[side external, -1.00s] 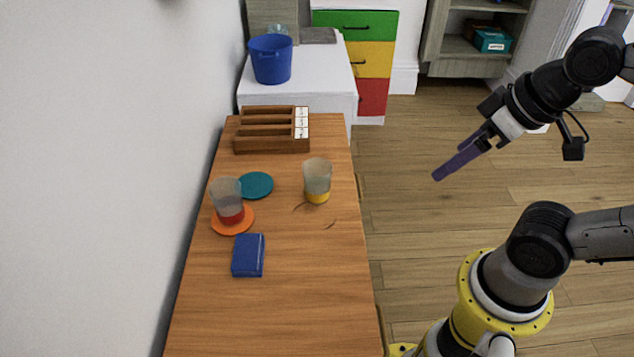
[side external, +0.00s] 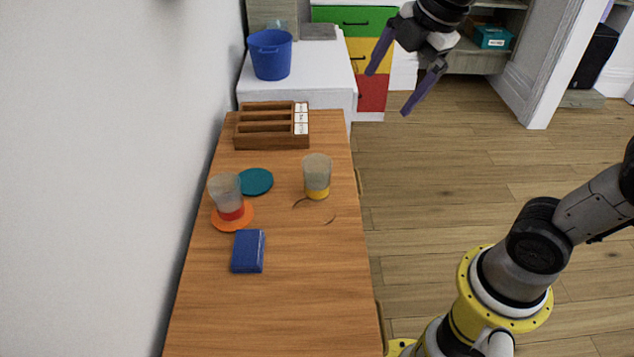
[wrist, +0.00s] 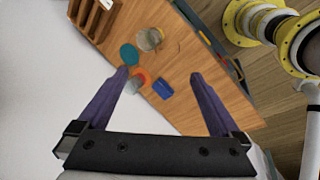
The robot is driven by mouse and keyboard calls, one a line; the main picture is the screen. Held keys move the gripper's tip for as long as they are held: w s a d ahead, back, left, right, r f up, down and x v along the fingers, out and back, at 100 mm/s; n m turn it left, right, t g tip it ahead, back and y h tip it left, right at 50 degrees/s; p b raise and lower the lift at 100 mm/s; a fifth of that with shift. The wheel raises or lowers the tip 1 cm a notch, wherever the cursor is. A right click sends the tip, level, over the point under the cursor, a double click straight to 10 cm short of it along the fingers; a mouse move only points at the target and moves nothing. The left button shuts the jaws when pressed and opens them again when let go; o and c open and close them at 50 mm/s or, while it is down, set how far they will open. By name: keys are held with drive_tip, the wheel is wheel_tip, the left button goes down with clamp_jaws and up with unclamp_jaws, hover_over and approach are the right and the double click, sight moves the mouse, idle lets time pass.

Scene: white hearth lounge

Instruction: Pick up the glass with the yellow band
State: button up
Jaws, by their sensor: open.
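The glass with the yellow band (side external: 317,176) stands upright on the wooden table (side external: 300,290), near its right edge. It also shows in the wrist view (wrist: 148,40). A second glass with a red band (side external: 226,196) stands on an orange coaster (side external: 232,222) to its left. My gripper (side external: 388,92) is open and empty, with purple fingers spread apart. It is raised in the air beyond and to the right of the yellow-banded glass, well apart from it. In the wrist view my gripper (wrist: 160,82) points down over the table.
A teal coaster (side external: 256,181) lies between the glasses. A blue box-like object (side external: 248,251) lies in front. A wooden compartment tray (side external: 262,126) stands at the table's far end, with a blue bucket (side external: 270,56) on a white surface behind. The near tabletop is clear.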

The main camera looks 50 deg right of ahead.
drive_tip(key=w+f+n+g, duration=0.1)
drive_tip(key=w+f+n, duration=0.25)
drive_tip(key=w, duration=0.35)
drive_tip(key=n+g, duration=0.2)
drive_tip(key=n, duration=0.1)
hover_over(317, 175)
drive_tip(key=w+d, duration=0.2)
drive_tip(key=d, duration=0.1)
wheel_tip(317, 175, down, 6)
drive_tip(key=f, duration=0.1)
drive_tip(key=shift+m+g, duration=0.25)
drive_tip(key=shift+g, duration=0.45)
drive_tip(key=shift+w+a+f, duration=0.1)
drive_tip(key=shift+f, duration=4.65)
drive_tip(key=shift+w+a+f, duration=0.1)
drive_tip(key=shift+f, duration=4.65)
drive_tip(key=c, duration=1.4)
